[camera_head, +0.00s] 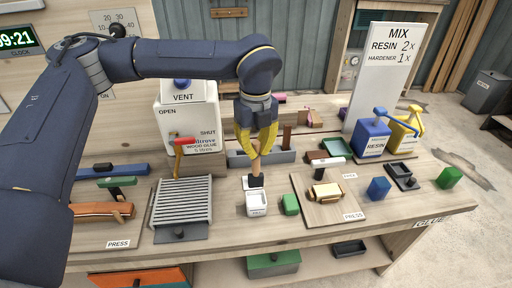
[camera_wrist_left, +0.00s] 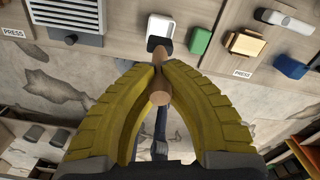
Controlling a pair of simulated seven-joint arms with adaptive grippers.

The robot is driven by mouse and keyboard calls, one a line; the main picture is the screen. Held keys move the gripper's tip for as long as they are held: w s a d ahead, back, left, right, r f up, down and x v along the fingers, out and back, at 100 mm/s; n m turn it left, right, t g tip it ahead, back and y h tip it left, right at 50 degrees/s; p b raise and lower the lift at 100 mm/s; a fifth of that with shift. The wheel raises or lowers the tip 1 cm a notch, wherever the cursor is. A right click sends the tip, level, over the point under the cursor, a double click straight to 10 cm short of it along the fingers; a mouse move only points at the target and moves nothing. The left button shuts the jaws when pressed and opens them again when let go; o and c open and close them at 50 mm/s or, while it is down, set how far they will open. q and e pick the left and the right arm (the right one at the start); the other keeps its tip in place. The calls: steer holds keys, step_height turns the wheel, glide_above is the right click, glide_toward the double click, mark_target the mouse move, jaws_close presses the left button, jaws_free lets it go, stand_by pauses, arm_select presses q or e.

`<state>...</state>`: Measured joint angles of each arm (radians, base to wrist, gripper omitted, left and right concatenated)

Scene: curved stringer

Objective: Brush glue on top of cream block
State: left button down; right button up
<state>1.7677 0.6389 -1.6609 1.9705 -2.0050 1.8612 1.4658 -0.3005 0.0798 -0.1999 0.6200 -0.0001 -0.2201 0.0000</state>
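My left gripper (camera_head: 258,146) has its yellow fingers shut on the wooden handle of a brush (camera_head: 256,180). The brush hangs upright with its dark head down. It also shows between the fingers in the left wrist view (camera_wrist_left: 160,97). A small white pot (camera_head: 257,204) stands on the bench at the brush head; I cannot tell whether the bristles are inside it. The cream block (camera_head: 326,191) lies on a wooden press board to the right, apart from the brush, and shows in the left wrist view (camera_wrist_left: 245,43). My right gripper is not in view.
A green block (camera_head: 290,205) stands close right of the pot. A slatted grey rack (camera_head: 182,205) lies to the left. A white glue dispenser (camera_head: 188,115) stands behind. A blue block (camera_head: 378,188) and blue resin jug (camera_head: 373,137) are farther right.

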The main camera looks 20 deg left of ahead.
mark_target(256, 186)
arm_select(q)
steer(key=shift+f, duration=0.1)
steer(key=shift+f, duration=5.85)
steer(key=shift+r, duration=5.4)
